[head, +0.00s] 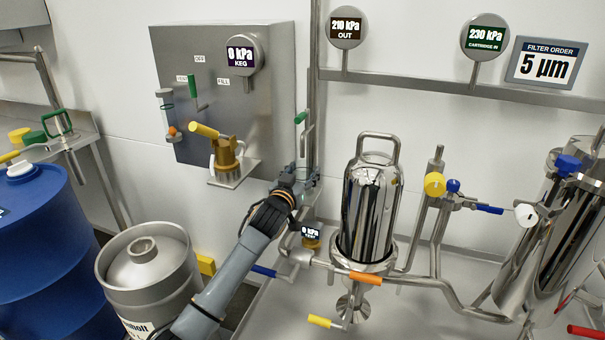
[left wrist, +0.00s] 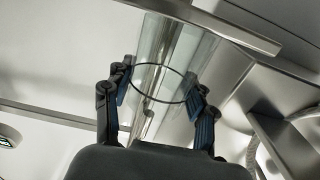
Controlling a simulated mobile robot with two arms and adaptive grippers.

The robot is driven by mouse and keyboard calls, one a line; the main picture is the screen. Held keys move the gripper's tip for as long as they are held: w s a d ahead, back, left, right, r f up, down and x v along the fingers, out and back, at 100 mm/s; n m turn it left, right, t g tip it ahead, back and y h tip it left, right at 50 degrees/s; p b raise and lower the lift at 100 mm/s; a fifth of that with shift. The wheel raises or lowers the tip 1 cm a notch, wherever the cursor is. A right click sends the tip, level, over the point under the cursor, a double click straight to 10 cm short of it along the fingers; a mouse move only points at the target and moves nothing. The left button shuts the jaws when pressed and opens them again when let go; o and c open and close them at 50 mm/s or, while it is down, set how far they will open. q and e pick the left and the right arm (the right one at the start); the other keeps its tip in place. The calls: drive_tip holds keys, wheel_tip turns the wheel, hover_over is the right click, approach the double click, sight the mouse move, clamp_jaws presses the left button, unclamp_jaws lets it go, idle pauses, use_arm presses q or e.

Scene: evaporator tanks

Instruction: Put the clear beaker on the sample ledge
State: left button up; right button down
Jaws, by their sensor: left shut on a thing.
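My left gripper (head: 302,182) reaches in beside the keg panel, near a vertical steel pipe. In the left wrist view the left gripper (left wrist: 160,103) is shut on the clear beaker (left wrist: 172,55), with one finger on each side of it. The beaker is see-through glass with a dark rim line. In the head view the beaker is too faint to make out clearly at the fingertips. I cannot tell for sure which surface is the sample ledge. My right gripper is not in view.
A polished filter housing (head: 369,213) with valve handles stands right of the gripper. The grey keg panel (head: 222,122) with a yellow-handled coupler (head: 228,153) is left of it. A steel keg (head: 150,275) and blue drum (head: 48,262) stand at lower left. A steel rail (head: 430,83) runs above.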

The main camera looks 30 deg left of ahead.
use_arm(q)
drive_tip(key=shift+f, duration=0.1)
drive_tip(key=o, duration=1.2)
drive_tip(key=shift+c, duration=0.2)
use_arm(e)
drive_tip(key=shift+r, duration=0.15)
use_arm(q)
drive_tip(key=shift+s, duration=0.1)
drive_tip(key=p+v, duration=0.1)
drive_tip(key=v, duration=1)
drive_tip(key=shift+s+p, duration=0.35)
drive_tip(key=shift+s, duration=0.05)
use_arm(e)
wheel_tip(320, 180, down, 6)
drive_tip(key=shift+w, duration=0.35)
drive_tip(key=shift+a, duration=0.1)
